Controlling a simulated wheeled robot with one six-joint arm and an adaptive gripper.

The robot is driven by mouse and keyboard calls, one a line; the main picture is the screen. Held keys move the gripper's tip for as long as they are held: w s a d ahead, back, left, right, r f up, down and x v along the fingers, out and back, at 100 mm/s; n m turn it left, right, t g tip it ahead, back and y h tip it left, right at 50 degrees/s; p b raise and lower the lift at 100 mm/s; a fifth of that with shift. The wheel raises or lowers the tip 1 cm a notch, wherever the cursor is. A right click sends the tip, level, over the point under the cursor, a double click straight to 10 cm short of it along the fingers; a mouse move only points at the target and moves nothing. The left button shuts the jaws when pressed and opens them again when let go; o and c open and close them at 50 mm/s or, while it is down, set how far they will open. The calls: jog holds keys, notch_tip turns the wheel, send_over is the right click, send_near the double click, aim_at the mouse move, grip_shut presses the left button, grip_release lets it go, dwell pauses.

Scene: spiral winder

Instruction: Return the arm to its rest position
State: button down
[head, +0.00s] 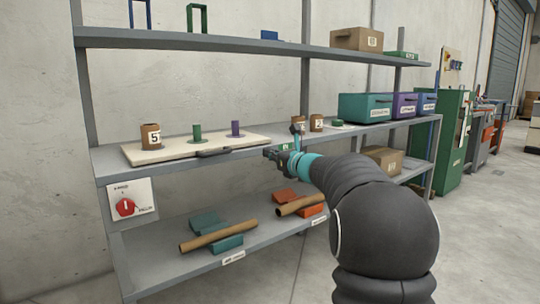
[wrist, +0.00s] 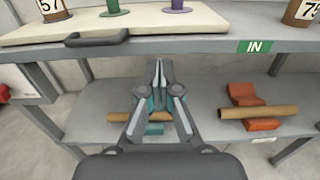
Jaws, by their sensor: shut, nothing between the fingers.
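My arm reaches forward from the lower right in the head view, toward the front edge of the shelf unit. My gripper (head: 283,152) is in front of the middle shelf, near the right end of the board's dark handle (head: 214,153). In the wrist view my gripper (wrist: 160,68) points forward with its fingers together and nothing between them. Behind and below it lies a brown tube (head: 218,236) on teal cradles. The tube also shows in the wrist view (wrist: 120,117), partly hidden by my gripper.
The middle shelf holds a pale board (head: 165,151) with a numbered brown roll (head: 151,137) and green and purple spools. Teal and purple boxes (head: 365,107) stand to its right. Another tube (head: 299,205) lies on orange cradles below. A red rotary switch (head: 125,207) is at left. Open floor lies in front.

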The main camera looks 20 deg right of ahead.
jog(key=shift+n, duration=0.3)
jog(key=s+a+f+n+g+y, duration=0.1)
jog(key=s+a+f+n+g, duration=0.15)
jog(key=f+n, duration=0.3)
jog(key=s+a+f+n+g, duration=0.2)
jog(key=s+f+n+g, duration=0.15)
jog(key=f, duration=0.25)
jog(key=s+a+f+n+g+p, duration=0.1)
jog(key=s+a+f+n+g, duration=0.3)
jog(key=s+n, duration=0.5)
jog(key=s+a+f+n+g+h+p, duration=0.25)
jog(key=s+n, duration=0.35)
jog(key=s, duration=0.6)
jog(key=s+a+f+n+g+h+p, duration=0.1)
jog(key=s+a+n+h, duration=0.3)
jog(key=s, duration=0.8)
jog(key=s+r+n+t+p, duration=0.1)
jog(key=s+r+n+p, duration=0.1)
jog(key=s+r+n, duration=0.2)
jog(key=s+r, duration=0.1)
jog(key=s, duration=0.2)
jog(key=shift+s+a+t, duration=0.25)
jog(key=shift+s+t, duration=0.1)
